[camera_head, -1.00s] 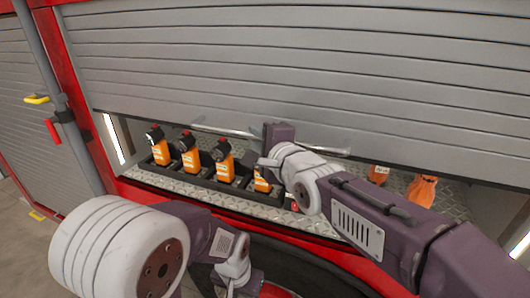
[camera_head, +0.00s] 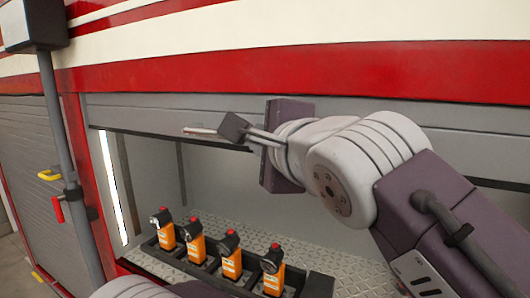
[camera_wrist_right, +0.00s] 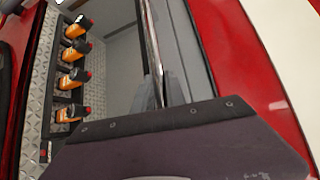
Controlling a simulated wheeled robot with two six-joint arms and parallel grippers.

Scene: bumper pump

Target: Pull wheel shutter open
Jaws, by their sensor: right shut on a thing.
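The grey slatted shutter (camera_head: 150,113) is raised to near the top of its opening, with only a narrow band showing below the red panel. Its metal handle bar (camera_head: 199,131) runs along the lower edge. My right gripper (camera_head: 232,128) is shut on the bar, and my wrist hides the bar's right part. The right wrist view shows the bar (camera_wrist_right: 153,45) running to my gripper (camera_wrist_right: 157,92) beside the shutter (camera_wrist_right: 183,45). My left gripper is out of view; only part of that arm shows at the bottom.
A grey pole (camera_head: 54,110) with yellow and red levers stands at left, beside another closed shutter (camera_head: 30,150).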

